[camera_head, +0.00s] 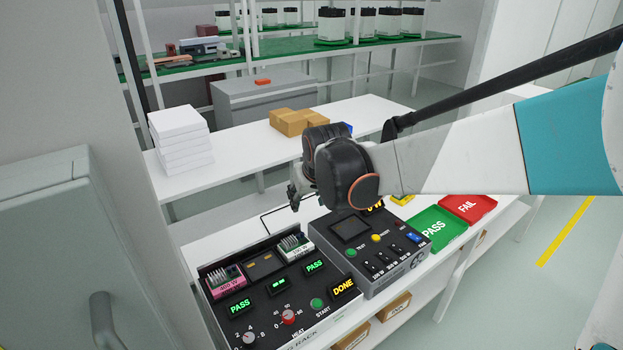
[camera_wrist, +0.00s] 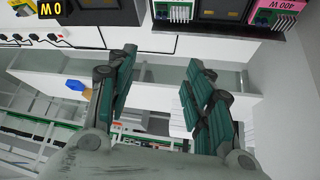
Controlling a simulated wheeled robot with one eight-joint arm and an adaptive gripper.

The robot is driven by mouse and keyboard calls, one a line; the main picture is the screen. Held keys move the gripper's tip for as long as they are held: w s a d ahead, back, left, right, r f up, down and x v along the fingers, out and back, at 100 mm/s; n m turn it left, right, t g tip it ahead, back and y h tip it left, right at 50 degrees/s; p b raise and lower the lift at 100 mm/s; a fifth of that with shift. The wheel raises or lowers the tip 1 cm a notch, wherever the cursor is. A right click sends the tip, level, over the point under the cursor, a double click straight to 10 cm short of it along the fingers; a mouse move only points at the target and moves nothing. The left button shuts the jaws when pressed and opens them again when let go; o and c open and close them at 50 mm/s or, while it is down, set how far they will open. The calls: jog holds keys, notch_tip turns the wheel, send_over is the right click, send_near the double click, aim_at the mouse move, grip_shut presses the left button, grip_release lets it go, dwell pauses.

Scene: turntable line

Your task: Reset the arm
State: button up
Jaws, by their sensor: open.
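My arm reaches in from the right in the head view, and my gripper (camera_head: 294,197) hangs at the wrist's left side above the white bench. In the wrist view my gripper (camera_wrist: 155,88) has its two green-padded fingers spread apart with nothing between them. Below it in the head view are a black test rack (camera_head: 262,318) with lit PASS and DONE displays and a grey tester box (camera_head: 385,277) with switches and a small screen. Two finned modules, one pink (camera_head: 225,284) and one pale green (camera_head: 295,246), sit in the rack.
A green PASS tray (camera_head: 433,229) and a red FAIL tray (camera_head: 467,208) lie right of the tester. A back table holds stacked white boxes (camera_head: 182,140) and cardboard boxes (camera_head: 290,122). A grey cabinet (camera_head: 50,250) stands at left. Shelving stands behind.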

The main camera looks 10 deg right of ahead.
jog(key=shift+s, duration=0.15)
jog(key=s+d+b, duration=0.1)
jog(key=s+d, duration=0.3)
jog(key=s, duration=0.5)
jog(key=s+d+f+m+b, duration=0.1)
jog(key=s+d, duration=0.3)
jog(key=s, duration=0.5)
jog(key=s+d+f+m+h+b, duration=0.1)
jog(key=s+d, duration=0.3)
jog(key=s, duration=0.5)
jog(key=shift+s+f+t+b, duration=0.15)
jog(key=shift+s+t+b, duration=0.2)
jog(key=shift+b, duration=0.5)
jog(key=shift+o, duration=0.3)
